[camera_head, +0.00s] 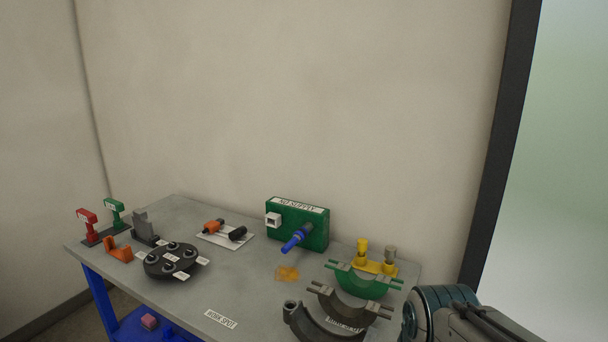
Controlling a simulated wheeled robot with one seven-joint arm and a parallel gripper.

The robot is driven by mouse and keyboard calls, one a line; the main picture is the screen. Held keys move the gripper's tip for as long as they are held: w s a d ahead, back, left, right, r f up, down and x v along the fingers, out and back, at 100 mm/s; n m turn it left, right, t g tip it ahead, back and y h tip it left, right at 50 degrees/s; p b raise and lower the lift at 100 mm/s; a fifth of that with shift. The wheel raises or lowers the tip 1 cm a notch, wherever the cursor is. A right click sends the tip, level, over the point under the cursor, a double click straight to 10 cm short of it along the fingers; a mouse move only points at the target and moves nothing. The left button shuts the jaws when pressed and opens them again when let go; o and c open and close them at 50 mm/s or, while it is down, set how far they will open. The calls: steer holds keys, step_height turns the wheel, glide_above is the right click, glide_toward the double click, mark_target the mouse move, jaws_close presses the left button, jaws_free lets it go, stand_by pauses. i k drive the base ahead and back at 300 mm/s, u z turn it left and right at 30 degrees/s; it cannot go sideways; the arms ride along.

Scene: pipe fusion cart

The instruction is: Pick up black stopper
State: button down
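A short black cylinder, which looks like the black stopper (237,233), lies on its side on a white sheet (211,240) near the back of the grey table. An orange and black piece (213,226) lies just left of it on the same sheet. Nothing covers the black piece. Part of my arm shows at the lower right, well away from the stopper. My gripper's fingers are not in view.
A green box (318,233) with a blue-handled part (297,238) stands right of the sheet. A round black holder (170,262) with labels sits in front left. Green and dark curved clamps (362,281) fill the right side.

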mark_target(238, 233)
steer(key=u, duration=1.9)
steer(key=i, duration=2.7)
steer(key=z, duration=2.3)
